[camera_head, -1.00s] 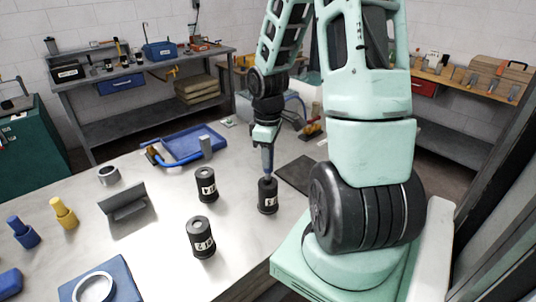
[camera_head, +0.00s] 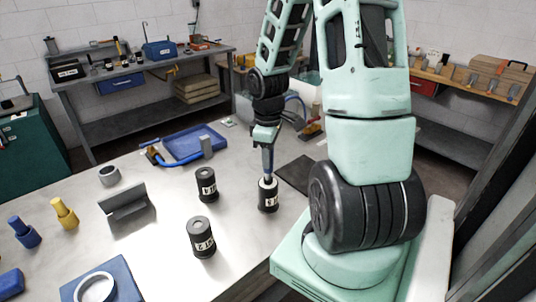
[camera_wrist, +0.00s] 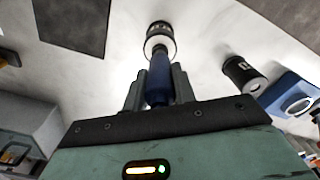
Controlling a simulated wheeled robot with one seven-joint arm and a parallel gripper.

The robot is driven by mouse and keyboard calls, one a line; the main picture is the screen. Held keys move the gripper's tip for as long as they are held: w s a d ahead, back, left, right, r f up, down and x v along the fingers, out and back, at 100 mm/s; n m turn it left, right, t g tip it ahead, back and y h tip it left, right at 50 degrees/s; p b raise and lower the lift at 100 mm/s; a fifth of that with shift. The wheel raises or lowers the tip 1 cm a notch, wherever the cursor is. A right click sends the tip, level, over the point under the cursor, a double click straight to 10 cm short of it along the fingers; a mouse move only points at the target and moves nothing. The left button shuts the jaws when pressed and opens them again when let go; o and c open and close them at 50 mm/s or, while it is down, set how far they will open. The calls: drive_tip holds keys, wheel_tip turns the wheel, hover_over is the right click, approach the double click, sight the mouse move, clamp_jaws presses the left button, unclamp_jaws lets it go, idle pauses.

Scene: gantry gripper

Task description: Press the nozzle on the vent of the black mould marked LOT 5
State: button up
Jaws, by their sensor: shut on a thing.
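My gripper (camera_head: 266,147) is shut on a blue nozzle (camera_wrist: 158,80), which points down. The nozzle's tip is at the top of a black cylindrical mould (camera_head: 268,204) with a white label, upright on the bench. A pale round area shows on the mould's top around the tip, also in the wrist view. The tip seems to touch, but the vent itself is hidden. Two more black moulds stand to the left, one further back (camera_head: 206,186) and one nearer the front (camera_head: 201,242). The labels are too small to read surely.
A blue tray (camera_head: 214,136) lies behind the moulds. A grey angled bracket (camera_head: 128,213), a metal ring (camera_head: 109,176), and yellow (camera_head: 65,213) and blue (camera_head: 24,233) pegs stand left. A dark mat (camera_head: 296,172) lies right of the held nozzle.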

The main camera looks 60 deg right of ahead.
drive_tip(key=shift+r+p, duration=3.4)
drive_tip(key=shift+r, duration=0.1)
drive_tip(key=shift+f, duration=0.1)
drive_tip(key=shift+d, duration=0.1)
